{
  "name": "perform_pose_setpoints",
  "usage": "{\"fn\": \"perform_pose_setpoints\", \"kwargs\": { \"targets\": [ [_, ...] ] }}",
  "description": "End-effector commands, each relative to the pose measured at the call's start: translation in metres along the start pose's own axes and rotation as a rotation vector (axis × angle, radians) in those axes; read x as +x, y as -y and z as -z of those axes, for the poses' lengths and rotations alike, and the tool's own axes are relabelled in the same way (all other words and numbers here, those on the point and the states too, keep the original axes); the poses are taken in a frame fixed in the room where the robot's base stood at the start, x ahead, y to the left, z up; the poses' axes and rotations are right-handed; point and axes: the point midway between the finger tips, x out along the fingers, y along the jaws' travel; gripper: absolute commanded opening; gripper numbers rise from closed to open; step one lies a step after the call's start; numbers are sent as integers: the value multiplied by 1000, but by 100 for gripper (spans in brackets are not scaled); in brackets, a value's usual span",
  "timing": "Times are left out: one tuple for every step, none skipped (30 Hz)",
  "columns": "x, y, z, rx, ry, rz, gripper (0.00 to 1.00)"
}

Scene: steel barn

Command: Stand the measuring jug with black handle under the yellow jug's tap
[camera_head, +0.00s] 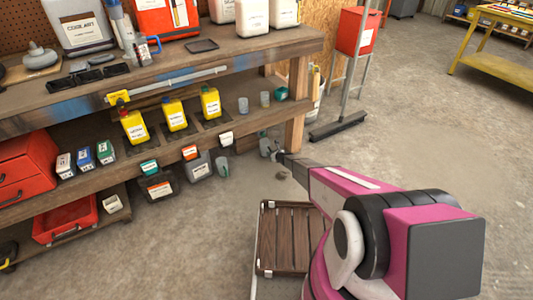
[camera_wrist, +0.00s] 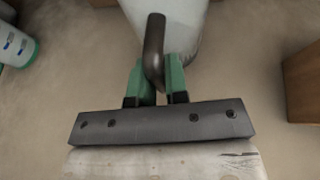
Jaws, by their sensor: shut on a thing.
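The measuring jug (camera_wrist: 183,25) is a translucent vessel with a black handle (camera_wrist: 154,45), cut off by the top of the wrist view. My gripper (camera_wrist: 157,82) is shut on that handle with its green finger pads on either side. In the head view the jug (camera_head: 265,145) is small and pale, held by my gripper (camera_head: 277,155) in front of the bench's right end. Several yellow jugs stand in a row on the middle shelf: left (camera_head: 135,128), middle (camera_head: 175,115) and right (camera_head: 210,103). Their taps are too small to make out.
Two small clear cups (camera_head: 243,104) (camera_head: 265,98) and a teal item (camera_head: 281,93) stand right of the yellow jugs. Containers (camera_head: 158,186) line up below the shelf edge. A bench leg (camera_head: 297,105) is close to my gripper. A slatted wooden platform (camera_head: 282,252) lies nearer.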

Motion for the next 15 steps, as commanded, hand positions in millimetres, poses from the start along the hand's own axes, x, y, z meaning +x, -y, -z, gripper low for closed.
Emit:
{"fn": "perform_pose_setpoints", "kwargs": {
  "targets": [
    [9,0,-3,-1,1,-1,0],
    [14,0,-5,0,1,-2,0],
    [21,0,-7,0,1,-2,0],
    [26,1,-9,0,1,-2,0],
    [31,1,-11,0,1,-2,0],
    [37,1,-14,0,1,-2,0],
    [42,1,-15,0,1,-1,0],
    [44,1,-14,0,0,-1,0],
    [44,1,-7,2,-1,0,0],
    [44,0,-6,2,-1,0,0],
    [44,0,-5,2,0,0,0],
    [44,0,-5,1,1,0,0],
    [44,0,-5,1,1,0,0],
    [44,0,-5,1,1,0,0],
    [44,0,-5,1,1,0,0]
  ]
}}
